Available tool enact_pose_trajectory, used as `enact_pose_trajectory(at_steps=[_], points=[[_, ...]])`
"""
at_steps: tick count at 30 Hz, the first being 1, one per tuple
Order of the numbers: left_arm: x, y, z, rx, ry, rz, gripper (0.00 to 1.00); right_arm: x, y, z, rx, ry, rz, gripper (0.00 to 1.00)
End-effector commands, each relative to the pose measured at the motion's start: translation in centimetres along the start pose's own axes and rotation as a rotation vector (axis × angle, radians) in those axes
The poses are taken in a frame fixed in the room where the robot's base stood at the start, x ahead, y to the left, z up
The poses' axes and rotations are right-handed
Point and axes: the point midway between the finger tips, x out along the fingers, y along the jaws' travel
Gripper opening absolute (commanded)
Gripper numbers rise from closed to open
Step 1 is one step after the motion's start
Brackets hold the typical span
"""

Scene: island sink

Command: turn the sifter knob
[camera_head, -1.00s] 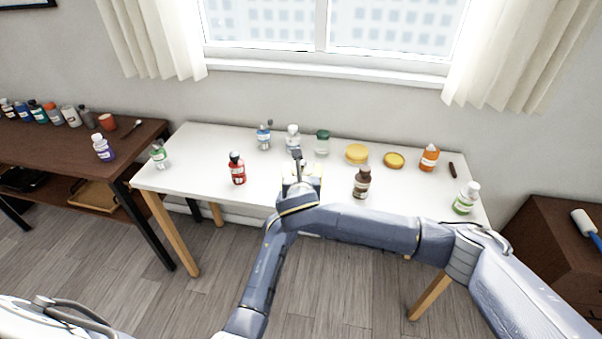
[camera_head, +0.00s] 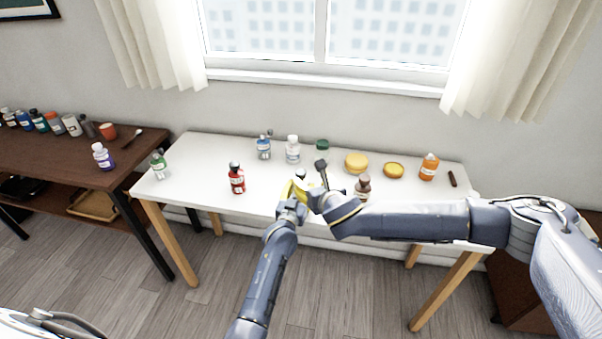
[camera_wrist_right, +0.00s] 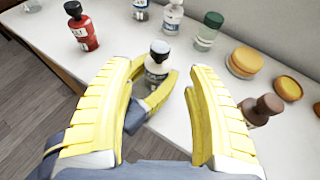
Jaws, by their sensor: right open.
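No part that I can clearly name as a sifter knob shows. A small bottle with a dark grey top (camera_wrist_right: 158,52) stands upright between the yellow fingers of my left gripper (camera_wrist_right: 150,98) in the right wrist view. Those fingers appear closed around its lower body. In the head view my left gripper (camera_head: 292,197) is over the table's front middle, partly hidden by the right one. My right gripper (camera_head: 312,195) is open and comes in from the right. In its wrist view its two fingers are spread on either side of the bottle's top, which shows between them, apart from both.
On the white table (camera_head: 205,180) stand a red bottle (camera_head: 237,180) to the left and a brown bottle (camera_head: 363,186) close to the right gripper. A white bottle (camera_head: 293,150), a green-lidded jar (camera_head: 322,148) and yellow round containers (camera_head: 356,163) are behind.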

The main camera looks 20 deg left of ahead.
Motion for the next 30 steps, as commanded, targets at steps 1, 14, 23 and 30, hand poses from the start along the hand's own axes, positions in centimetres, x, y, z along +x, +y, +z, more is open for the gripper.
enact_pose_trajectory(at_steps=[1,14,23,30], points=[[0.0,0.0,0.0,0.0,-0.001,0.0,0.14,0.6,0.0,0.1,-0.002,-0.001,-0.002,0.56],[0.0,0.0,0.0,0.0,-0.001,0.0,0.14,6.9,-0.1,0.1,-0.001,-0.001,-0.003,0.56],[0.0,0.0,0.0,0.0,-0.001,0.0,0.14,9.7,-0.1,0.0,-0.001,0.0,-0.003,0.56],[0.0,0.0,0.0,0.0,-0.001,0.0,0.14,10.6,-0.1,0.1,-0.001,-0.001,-0.002,0.56]])
